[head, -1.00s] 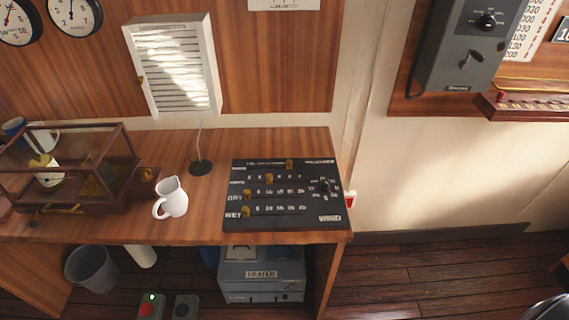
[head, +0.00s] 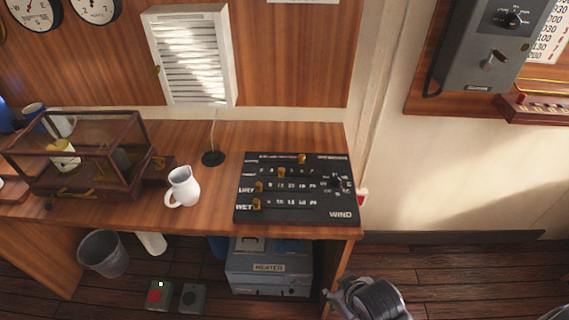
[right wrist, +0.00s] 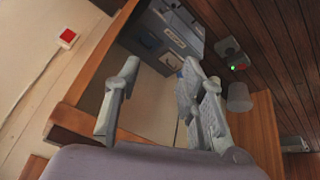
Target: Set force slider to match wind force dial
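The black wind board (head: 290,216) lies on the desk with brass slider knobs in several rows. The top knob (head: 302,159) sits right of the middle. The second-row knob (head: 281,172) is near mid-row; its label is too small to read surely. Two round wall dials, a lettered one (head: 33,12) and a numbered one (head: 97,8), are cut off at the top. My right gripper (head: 370,300) is low, right of the desk; the right wrist view shows its fingers (right wrist: 160,75) apart and empty. My left gripper is out of view.
A white jug (head: 184,187) and a glass-sided case (head: 85,160) stand left of the board. A grey wall box (head: 478,50) hangs at the right. The floor right of the desk is open.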

